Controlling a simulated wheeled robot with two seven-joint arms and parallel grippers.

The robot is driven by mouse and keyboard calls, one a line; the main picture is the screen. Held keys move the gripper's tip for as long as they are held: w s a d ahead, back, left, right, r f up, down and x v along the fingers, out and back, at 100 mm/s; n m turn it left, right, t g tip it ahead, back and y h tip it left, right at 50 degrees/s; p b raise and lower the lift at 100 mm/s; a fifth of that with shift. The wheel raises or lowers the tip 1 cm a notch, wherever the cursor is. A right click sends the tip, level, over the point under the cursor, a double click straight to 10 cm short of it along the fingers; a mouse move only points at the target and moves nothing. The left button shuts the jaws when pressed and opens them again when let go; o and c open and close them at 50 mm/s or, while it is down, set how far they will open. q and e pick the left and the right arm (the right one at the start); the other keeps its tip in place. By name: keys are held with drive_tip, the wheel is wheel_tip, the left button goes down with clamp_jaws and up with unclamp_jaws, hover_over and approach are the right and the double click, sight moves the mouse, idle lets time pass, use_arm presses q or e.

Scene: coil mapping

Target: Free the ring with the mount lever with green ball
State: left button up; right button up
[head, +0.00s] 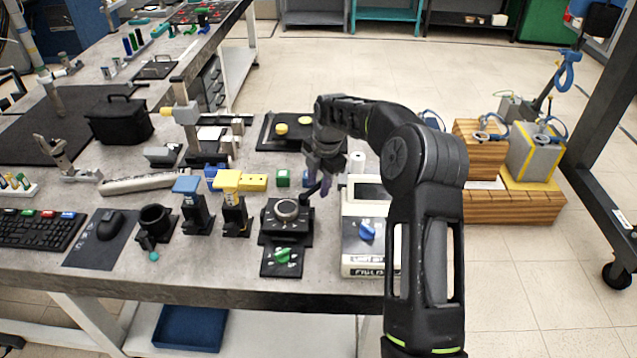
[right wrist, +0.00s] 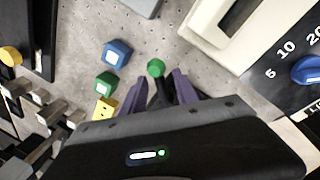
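A black mount (head: 286,237) with a silver ring (head: 287,209) stands near the front of the bench. A dark lever rises at its right side, beside my right gripper (head: 320,188). In the right wrist view, a green ball (right wrist: 155,68) on a dark lever (right wrist: 160,90) shows between and just beyond the purple fingers of my right gripper (right wrist: 157,86). The fingers stand apart on either side of the lever. Whether one touches it is unclear. The green ball cannot be made out in the head view. My left gripper is not in view.
A white scale-like device (head: 362,237) with a blue knob stands right of the mount. Yellow-topped (head: 228,180) and blue-topped (head: 187,185) stands are left. A green knob (head: 283,255) sits in front.

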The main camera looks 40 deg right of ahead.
wheel_tip(320, 180, up, 8)
drive_tip(key=s+b, duration=0.1)
drive_tip(key=shift+s+f, duration=0.2)
idle(0.6)
